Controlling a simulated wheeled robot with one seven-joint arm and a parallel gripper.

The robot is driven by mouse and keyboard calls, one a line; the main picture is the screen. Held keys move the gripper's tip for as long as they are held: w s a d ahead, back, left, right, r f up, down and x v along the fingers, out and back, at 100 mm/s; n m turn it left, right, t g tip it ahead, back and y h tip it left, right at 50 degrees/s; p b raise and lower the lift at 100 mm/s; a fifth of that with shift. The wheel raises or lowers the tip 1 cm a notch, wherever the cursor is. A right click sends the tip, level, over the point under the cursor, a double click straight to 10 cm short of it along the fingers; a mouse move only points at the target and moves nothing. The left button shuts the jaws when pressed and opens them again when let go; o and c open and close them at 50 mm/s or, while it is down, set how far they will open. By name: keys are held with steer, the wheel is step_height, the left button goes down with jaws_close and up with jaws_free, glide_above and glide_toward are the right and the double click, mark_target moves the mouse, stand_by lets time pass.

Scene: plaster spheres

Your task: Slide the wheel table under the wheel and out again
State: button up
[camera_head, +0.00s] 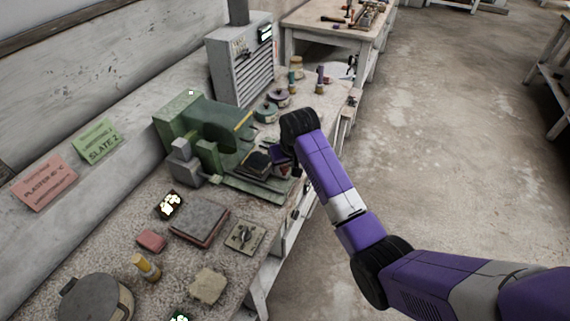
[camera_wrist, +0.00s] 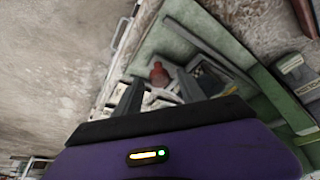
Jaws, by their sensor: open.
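The green machine (camera_head: 185,118) stands on the bench against the wall, with a curved green housing. I cannot clearly make out the wheel itself. The flat green table part (camera_head: 250,187) lies low at the machine's front, with dark blocks (camera_head: 257,163) on it. The wrist view shows green rails (camera_wrist: 235,50) and a red knob (camera_wrist: 158,73) on a pale plate. My gripper (camera_wrist: 158,90) is open, its two grey fingers on either side of the knob in the picture. I cannot tell whether they touch it. In the head view my arm hides the fingertips beside the table's right end.
A grey vented cabinet (camera_head: 240,62) stands behind the machine. Tins and bottles (camera_head: 278,98) sit right of it. A grey slab (camera_head: 199,222), a red block (camera_head: 151,240) and a round tin (camera_head: 97,298) lie in front. The floor (camera_head: 430,130) on the right is clear.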

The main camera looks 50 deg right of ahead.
jaws_close()
stand_by(1.4)
